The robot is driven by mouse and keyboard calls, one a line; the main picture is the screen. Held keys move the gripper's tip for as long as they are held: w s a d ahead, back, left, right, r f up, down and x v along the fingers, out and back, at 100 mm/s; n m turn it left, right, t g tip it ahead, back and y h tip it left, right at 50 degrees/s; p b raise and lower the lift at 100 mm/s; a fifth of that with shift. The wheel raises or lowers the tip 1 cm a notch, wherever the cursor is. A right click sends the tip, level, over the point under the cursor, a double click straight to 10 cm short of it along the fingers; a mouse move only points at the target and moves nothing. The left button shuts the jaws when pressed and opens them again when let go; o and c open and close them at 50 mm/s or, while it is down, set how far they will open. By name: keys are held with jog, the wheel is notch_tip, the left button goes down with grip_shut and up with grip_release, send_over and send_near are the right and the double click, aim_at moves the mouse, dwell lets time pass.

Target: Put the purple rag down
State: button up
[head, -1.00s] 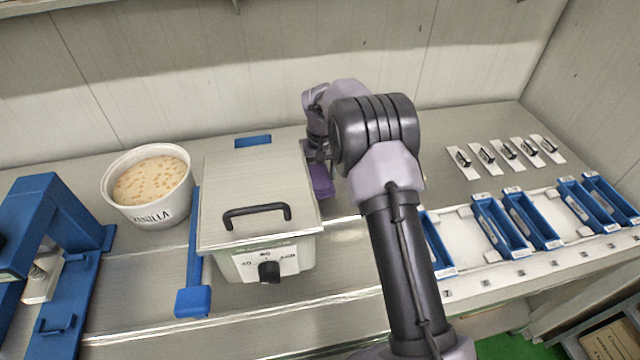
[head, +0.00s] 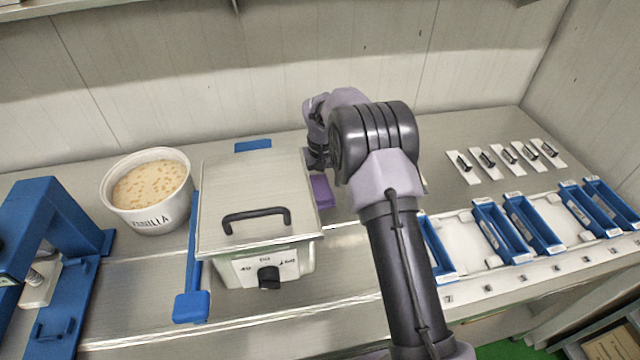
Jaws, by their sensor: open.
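The purple rag (head: 321,191) lies on the steel counter just right of the lidded kettle, partly hidden behind my arm. My gripper (head: 316,166) is above the rag's far end, beside the kettle's right side. My gripper is open; its fingertips are mostly hidden by my wrist and I cannot see whether they touch the rag. The kettle (head: 258,195) has a flat metal lid with a black handle and a black dial in front.
A white tub marked vanilla (head: 148,190) stands left of the kettle. A blue press-like frame (head: 45,240) is at far left. Blue trays (head: 500,230) fill the right front, with several white cards (head: 505,158) behind them. A blue bar (head: 192,260) lies along the kettle's left side.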

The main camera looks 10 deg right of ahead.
aim_at(321, 190)
notch_tip(321, 190, up, 11)
jog(key=p, duration=0.2)
jog(key=shift+s+f, duration=0.15)
jog(key=shift+s, duration=0.3)
